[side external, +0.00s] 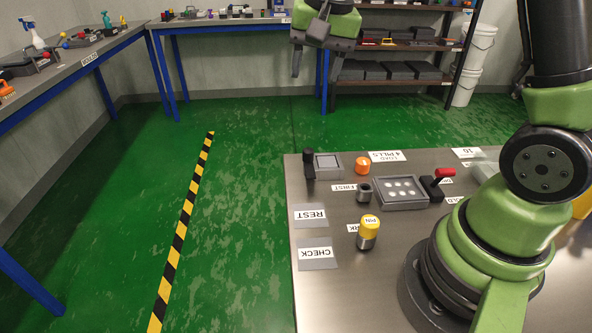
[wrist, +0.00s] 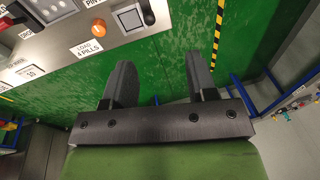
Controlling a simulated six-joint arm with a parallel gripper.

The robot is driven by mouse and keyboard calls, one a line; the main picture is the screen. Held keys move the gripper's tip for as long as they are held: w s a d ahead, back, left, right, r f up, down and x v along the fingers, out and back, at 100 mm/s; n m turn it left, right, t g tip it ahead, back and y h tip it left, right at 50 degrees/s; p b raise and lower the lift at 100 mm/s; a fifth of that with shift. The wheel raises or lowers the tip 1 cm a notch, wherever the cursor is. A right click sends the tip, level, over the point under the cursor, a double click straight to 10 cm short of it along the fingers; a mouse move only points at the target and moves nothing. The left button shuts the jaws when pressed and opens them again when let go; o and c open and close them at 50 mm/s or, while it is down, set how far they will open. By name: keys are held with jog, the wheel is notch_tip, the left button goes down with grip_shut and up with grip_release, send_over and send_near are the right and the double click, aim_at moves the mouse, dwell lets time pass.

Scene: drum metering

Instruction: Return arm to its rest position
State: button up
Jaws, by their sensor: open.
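My gripper (side external: 325,62) is at the top of the side external view, raised beyond the far edge of the metal table (side external: 322,279). Its two dark fingers are apart with nothing between them. In the wrist view my gripper (wrist: 163,85) also shows open and empty, above the green floor. A grey plate labelled REST (side external: 311,216) lies at the table's left edge. A plate labelled CHECK (side external: 317,254) lies in front of it. No object touches the fingers.
The table carries a tray with several white pills (side external: 402,190), a red-handled lever (side external: 443,173), an orange button (side external: 362,165), a yellow-topped pin (side external: 369,226), a small dark cup (side external: 364,191) and a dark-handled device (side external: 309,162). Benches and a shelf (side external: 400,48) stand behind. The green floor is clear.

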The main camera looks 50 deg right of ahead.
jog(key=s+a+r+n+t+y, duration=0.1)
jog(key=s+a+r+n+t, duration=0.1)
jog(key=s, duration=0.7)
jog(key=s+a+r+n+t, duration=0.3)
jog(key=s+a+r, duration=0.1)
jog(key=s, duration=0.5)
jog(key=shift+a+r+n+y, duration=0.2)
jog(key=shift+a+n+y, duration=0.2)
jog(key=shift+a, duration=0.35)
jog(key=shift+s, duration=0.1)
